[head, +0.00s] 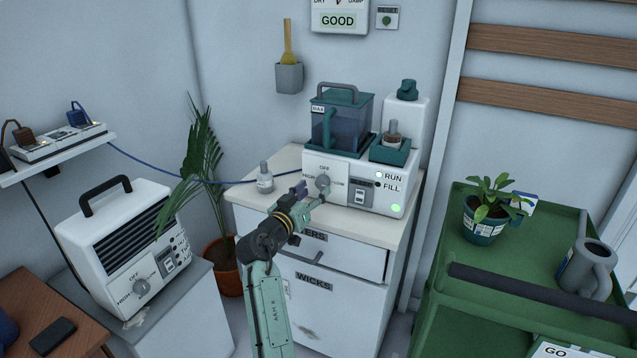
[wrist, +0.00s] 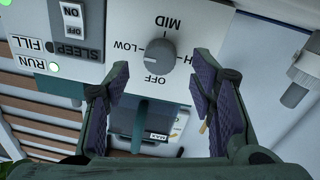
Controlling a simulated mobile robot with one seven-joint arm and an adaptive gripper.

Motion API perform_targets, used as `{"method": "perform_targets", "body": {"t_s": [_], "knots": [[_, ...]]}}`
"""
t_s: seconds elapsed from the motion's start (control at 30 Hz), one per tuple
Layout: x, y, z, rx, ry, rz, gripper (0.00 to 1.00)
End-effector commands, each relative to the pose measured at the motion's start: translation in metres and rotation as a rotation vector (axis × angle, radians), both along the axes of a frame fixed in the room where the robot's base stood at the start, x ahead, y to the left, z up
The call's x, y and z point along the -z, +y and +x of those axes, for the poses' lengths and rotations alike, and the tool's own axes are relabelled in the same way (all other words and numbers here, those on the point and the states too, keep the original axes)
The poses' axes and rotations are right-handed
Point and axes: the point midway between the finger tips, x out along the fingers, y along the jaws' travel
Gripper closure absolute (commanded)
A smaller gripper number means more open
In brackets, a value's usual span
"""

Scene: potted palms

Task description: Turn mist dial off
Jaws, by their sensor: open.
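The mist dial (head: 323,184) is a grey knob on the front of the white humidifier (head: 351,192), which carries a dark water tank. In the wrist view the dial (wrist: 155,56) appears upside down, ringed by OFF, LOW, MID and a partly hidden H label. I cannot tell where its pointer aims. My gripper (head: 312,195) is in front of the dial. In the wrist view my gripper (wrist: 158,72) is open, one finger on each side of the dial, with gaps and no visible contact. The RUN lamp (wrist: 54,66) is lit; the FILL lamp (wrist: 50,46) is dark.
A small bottle (head: 265,178) stands on the cabinet top, left of the humidifier. A white heater (head: 128,240) with a similar dial is at the left. A palm (head: 201,150) stands between them. A green cart (head: 447,225) is at the right.

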Motion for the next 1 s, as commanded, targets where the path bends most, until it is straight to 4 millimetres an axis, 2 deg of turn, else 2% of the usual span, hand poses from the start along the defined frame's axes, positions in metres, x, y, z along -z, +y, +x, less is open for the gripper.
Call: {"method": "perform_targets", "body": {"t_s": [0.1,0.23,0.6,1.0], "knots": [[-0.002,-0.008,0.017,0.001,0.001,-0.001,0.49],[-0.001,-0.012,0.029,0.0,0.0,0.0,0.49],[0.0,-0.014,0.034,-0.002,-0.001,0.001,0.49],[0.0,-0.014,0.034,-0.002,-0.001,0.0,0.76]]}}
